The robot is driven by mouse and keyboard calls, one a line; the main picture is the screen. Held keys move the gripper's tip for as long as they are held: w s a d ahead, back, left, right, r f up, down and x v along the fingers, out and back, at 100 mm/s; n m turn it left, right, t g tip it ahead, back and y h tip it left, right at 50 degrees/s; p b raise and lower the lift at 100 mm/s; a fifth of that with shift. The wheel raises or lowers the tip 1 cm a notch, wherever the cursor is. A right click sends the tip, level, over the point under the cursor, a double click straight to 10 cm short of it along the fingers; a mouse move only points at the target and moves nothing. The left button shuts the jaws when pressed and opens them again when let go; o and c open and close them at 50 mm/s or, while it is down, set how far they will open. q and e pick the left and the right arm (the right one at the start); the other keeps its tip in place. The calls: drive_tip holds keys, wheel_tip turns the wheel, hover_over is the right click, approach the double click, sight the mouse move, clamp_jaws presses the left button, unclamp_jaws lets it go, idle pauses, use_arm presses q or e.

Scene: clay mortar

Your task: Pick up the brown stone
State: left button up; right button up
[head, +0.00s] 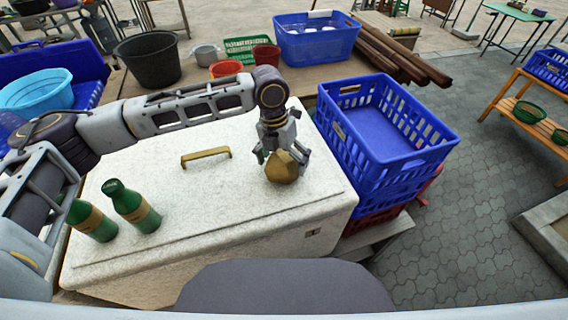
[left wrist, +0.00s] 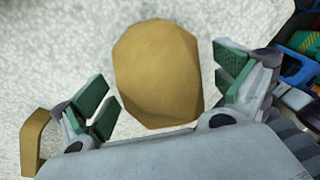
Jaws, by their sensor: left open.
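The brown stone (head: 281,168) lies on the speckled white lid (head: 240,190) of a large chest, near its right side. In the left wrist view the stone (left wrist: 158,73) fills the space in front of and partly between the fingers. My left gripper (head: 283,150) points down over the stone. In the left wrist view my left gripper (left wrist: 165,92) is open, with its green pads on either side of the stone and gaps between them and it. The underside of the stone is hidden. My right gripper is not in view.
A brass handle (head: 206,156) stands up from the lid left of the stone. Two green bottles (head: 132,205) are at the lid's left. Stacked blue crates (head: 385,130) rise just right of the chest. Red pots (head: 226,69) and a black tub (head: 148,58) stand behind.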

sight(287, 156)
use_arm(q)
drive_tip(key=shift+s+d+f, duration=0.1)
drive_tip(key=shift+d+f, duration=0.05)
drive_tip(key=shift+f, duration=0.8)
drive_tip(key=shift+r, duration=0.15)
drive_tip(key=c, duration=2)
drive_tip(key=shift+r, duration=0.1)
drive_tip(key=shift+r+b, duration=0.3)
drive_tip(key=shift+r, duration=4.6)
drive_tip(key=shift+f, duration=0.1)
